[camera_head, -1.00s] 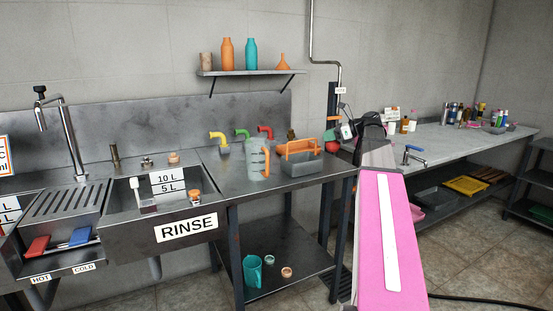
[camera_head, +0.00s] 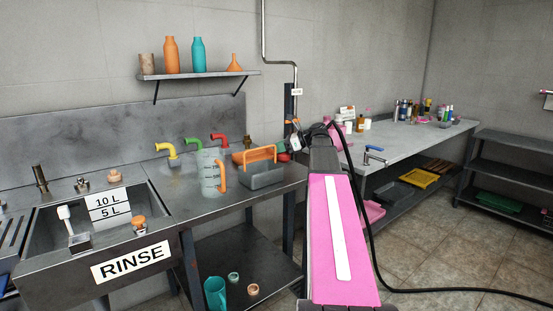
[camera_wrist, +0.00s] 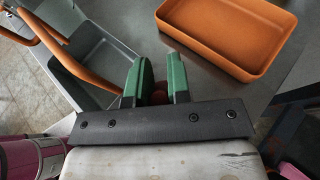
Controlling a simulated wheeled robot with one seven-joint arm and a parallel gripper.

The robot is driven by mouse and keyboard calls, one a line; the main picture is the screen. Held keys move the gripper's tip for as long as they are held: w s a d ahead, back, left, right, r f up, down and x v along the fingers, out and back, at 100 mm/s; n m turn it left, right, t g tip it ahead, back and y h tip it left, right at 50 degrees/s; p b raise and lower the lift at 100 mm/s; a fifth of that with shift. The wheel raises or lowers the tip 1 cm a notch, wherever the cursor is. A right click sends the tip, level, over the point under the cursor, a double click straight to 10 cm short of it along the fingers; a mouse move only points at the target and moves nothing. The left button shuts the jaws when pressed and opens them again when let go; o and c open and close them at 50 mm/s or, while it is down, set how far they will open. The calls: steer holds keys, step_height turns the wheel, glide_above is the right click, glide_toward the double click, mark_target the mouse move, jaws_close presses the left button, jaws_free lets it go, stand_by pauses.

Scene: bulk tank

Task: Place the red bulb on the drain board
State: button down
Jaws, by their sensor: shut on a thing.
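My gripper (camera_wrist: 157,78) shows two green fingers in the wrist view. They are shut on a dark red thing, the red bulb (camera_wrist: 158,93), which is mostly hidden between them. In the head view my gripper is at the right end of the steel worktop (camera_head: 205,203), just right of the grey tub with the orange handle; the bulb is not clear there. At the left edge is a ribbed steel surface (camera_head: 10,238) beside the sink, partly cut off. I cannot tell which steel surface is the drain board.
The grey tub (camera_head: 266,175) and a clear jug (camera_head: 210,173) stand on the worktop, with coloured elbow pipes behind. The RINSE sink (camera_head: 52,225) is left. An orange tray (camera_wrist: 228,35) is near my gripper in the wrist view. A shelf (camera_head: 200,75) hangs above.

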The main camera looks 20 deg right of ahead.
mark_target(280, 156)
steer(key=shift+f, duration=2)
steer(key=shift+f, duration=0.1)
steer(key=c, duration=1.1)
jaws_free()
steer(key=shift+d+r, duration=0.1)
steer(key=shift+r, duration=0.1)
steer(key=v, duration=1.1)
steer(key=shift+s+d+r, duration=0.15)
steer(key=shift+s+d, duration=0.05)
steer(key=shift+d, duration=0.1)
